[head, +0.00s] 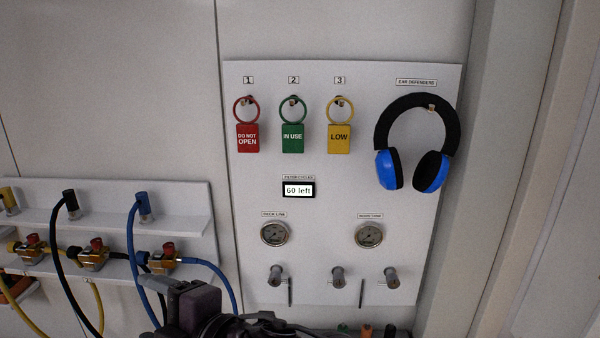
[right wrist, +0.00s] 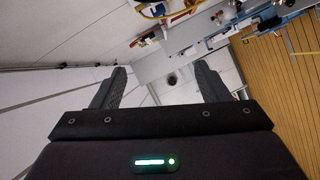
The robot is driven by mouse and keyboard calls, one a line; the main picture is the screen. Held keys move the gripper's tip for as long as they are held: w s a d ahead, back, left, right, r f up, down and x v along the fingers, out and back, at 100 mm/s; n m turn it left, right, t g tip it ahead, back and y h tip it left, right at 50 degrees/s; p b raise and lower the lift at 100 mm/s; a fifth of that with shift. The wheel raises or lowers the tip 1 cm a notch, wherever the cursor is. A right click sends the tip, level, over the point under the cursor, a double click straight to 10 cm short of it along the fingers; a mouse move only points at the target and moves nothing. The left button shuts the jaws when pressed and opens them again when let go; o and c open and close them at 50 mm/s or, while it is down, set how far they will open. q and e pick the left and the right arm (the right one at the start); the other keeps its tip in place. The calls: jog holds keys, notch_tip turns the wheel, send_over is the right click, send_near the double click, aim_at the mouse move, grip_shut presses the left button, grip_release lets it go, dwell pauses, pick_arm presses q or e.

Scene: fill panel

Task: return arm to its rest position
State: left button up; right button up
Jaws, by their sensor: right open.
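My right gripper (right wrist: 160,85) is open in the right wrist view, with its two dark fingers spread wide and nothing between them. Beyond the fingers are pale wall panels and, farther off, the equipment along the wall. In the head view, part of my arm (head: 195,308) shows at the bottom edge, in front of the hoses and below the fill panel (head: 340,230). Its fingers cannot be made out clearly there. My left gripper is not recognisable in either view.
Red (head: 248,138), green (head: 293,138) and yellow (head: 339,138) tags hang on the panel. Blue ear defenders (head: 428,172) hang at its right. Two gauges (head: 274,233) sit above several knobs (head: 338,276). Hoses and valves (head: 92,255) crowd the lower left. Wooden floor (right wrist: 280,80) shows right.

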jog(key=w+d+f+m+t+h, duration=0.1)
jog(key=w+d+f+m+h, duration=0.15)
jog(key=d+f+m, duration=0.45)
jog(key=w+d+f+m+t+h, duration=0.15)
jog(key=d+m+h, duration=0.25)
jog(key=d, duration=0.4)
jog(key=w+d+f+m+t+h, duration=0.1)
jog(key=w+d+f+m+h, duration=0.15)
jog(key=d+f+m, duration=0.45)
jog(key=s+d+f+m+g+h, duration=0.35)
jog(key=s+d+f, duration=0.3)
jog(key=d, duration=0.35)
jog(key=s+d+f+m+g+h, duration=0.2)
jog(key=s+d+f+m+g, duration=0.15)
jog(key=s+d+f, duration=0.4)
notch_tip(320, 180, down, 36)
jog(key=s+d+b, duration=0.2)
jog(key=s+b, duration=0.1)
jog(key=b, duration=0.5)
jog(key=s+d+f+g+b, duration=0.1)
jog(key=s+d+f+b, duration=0.1)
jog(key=s+f, duration=0.7)
jog(key=s+d+f+g+b, duration=0.1)
jog(key=s+f+b, duration=0.3)
jog(key=s+f, duration=0.6)
notch_tip(320, 180, down, 6)
jog(key=shift+s+d+r, duration=0.1)
jog(key=shift+s+d, duration=0.1)
jog(key=shift+d, duration=0.25)
